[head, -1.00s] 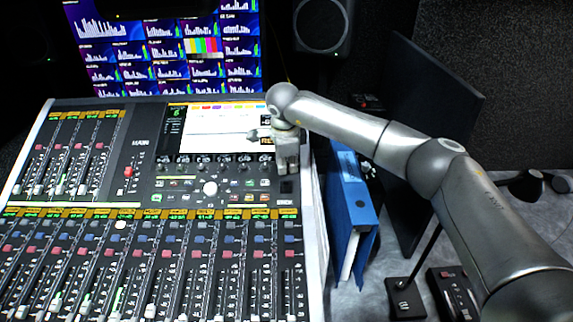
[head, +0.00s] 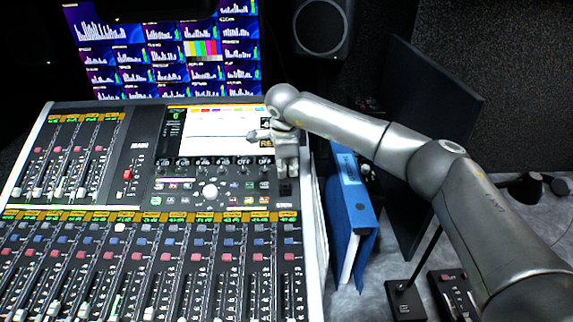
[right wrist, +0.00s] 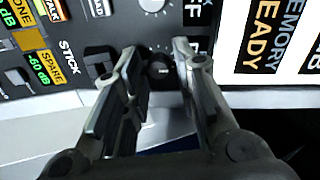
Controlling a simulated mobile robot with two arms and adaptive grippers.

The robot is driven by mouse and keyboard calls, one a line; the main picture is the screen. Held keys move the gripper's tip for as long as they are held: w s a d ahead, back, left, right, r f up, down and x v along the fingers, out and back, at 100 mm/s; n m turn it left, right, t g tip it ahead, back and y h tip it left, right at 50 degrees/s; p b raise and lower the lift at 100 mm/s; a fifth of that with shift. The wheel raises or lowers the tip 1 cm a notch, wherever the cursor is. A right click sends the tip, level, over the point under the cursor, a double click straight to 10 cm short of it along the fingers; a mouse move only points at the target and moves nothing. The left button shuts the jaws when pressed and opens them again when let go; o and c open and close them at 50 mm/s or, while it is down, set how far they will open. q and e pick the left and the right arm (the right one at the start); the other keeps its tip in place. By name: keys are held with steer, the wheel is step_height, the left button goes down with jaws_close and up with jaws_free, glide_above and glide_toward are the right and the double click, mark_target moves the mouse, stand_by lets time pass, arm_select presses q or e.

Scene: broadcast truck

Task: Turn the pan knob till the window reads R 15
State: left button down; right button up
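A small black round knob (right wrist: 160,70), which I take for the pan knob, shows between the two fingers of my right gripper (right wrist: 157,55) in the right wrist view. The fingers stand one on each side of it, with a narrow gap to each, so the gripper looks open. I cannot tell how far down around the knob they reach. A small window next to it is mostly covered by a finger, and its reading cannot be made out. In the head view my right gripper (head: 287,172) points down at the console's right edge and hides the knob. My left gripper is not in view.
The mixing console (head: 135,190) carries many faders and a lit screen (head: 215,125). A grey knob (right wrist: 152,4) sits close by the fingers. A white ball-like control (head: 210,191) is left of my gripper.

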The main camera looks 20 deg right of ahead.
steer(key=v, duration=1.1)
steer(key=shift+r, duration=0.4)
steer(key=shift+s, duration=0.1)
